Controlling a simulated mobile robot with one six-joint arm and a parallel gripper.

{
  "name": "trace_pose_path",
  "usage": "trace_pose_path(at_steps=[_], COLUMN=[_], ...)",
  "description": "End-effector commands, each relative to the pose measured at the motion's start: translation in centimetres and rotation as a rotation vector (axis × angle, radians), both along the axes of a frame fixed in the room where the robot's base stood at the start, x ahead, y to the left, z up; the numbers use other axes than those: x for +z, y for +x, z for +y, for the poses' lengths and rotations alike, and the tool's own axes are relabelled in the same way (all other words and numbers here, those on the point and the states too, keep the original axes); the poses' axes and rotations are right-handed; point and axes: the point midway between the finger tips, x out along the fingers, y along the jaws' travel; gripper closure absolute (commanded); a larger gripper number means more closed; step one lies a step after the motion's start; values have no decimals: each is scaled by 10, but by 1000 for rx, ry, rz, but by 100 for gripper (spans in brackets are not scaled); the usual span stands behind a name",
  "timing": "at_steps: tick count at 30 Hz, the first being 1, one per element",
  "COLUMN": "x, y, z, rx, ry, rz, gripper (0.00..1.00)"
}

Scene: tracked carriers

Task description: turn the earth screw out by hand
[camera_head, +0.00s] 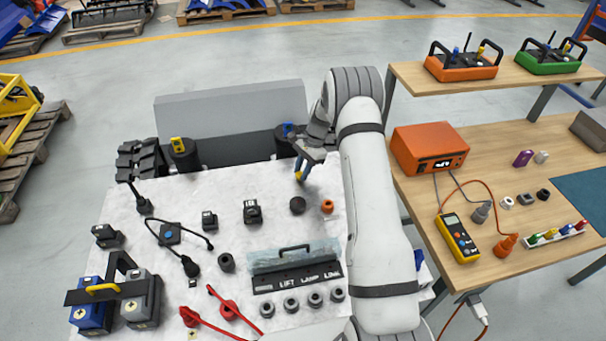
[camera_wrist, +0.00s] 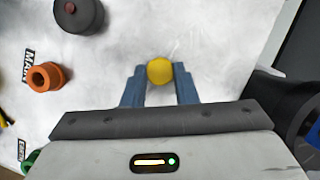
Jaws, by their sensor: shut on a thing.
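My gripper (camera_head: 301,172) reaches down over the back right part of the white board (camera_head: 225,265). Its two blue fingers are shut on a small yellow knob (camera_wrist: 160,70), which I take for the earth screw. The knob shows round and from above between the fingertips in the wrist view; its yellow also shows at the fingertips in the head view (camera_head: 299,177). Whatever is under the knob is hidden, so I cannot tell if it is still seated in the board.
A dark round part (camera_head: 297,205) and an orange ring (camera_head: 327,206) stand close in front of my gripper. Black connectors, a grey-blue cover with a handle (camera_head: 293,257) and red clamps (camera_head: 229,310) crowd the board. A wooden bench (camera_head: 520,225) stands at the right.

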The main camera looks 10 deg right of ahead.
Motion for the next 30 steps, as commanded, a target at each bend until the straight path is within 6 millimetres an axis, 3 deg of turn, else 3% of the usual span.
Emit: trace_pose_path(at_steps=[13, 30], x=[-2, -5], y=[-2, -2], z=[3, 3], rx=[271, 329], ry=[3, 3], rz=[12, 13], gripper=[97, 97])
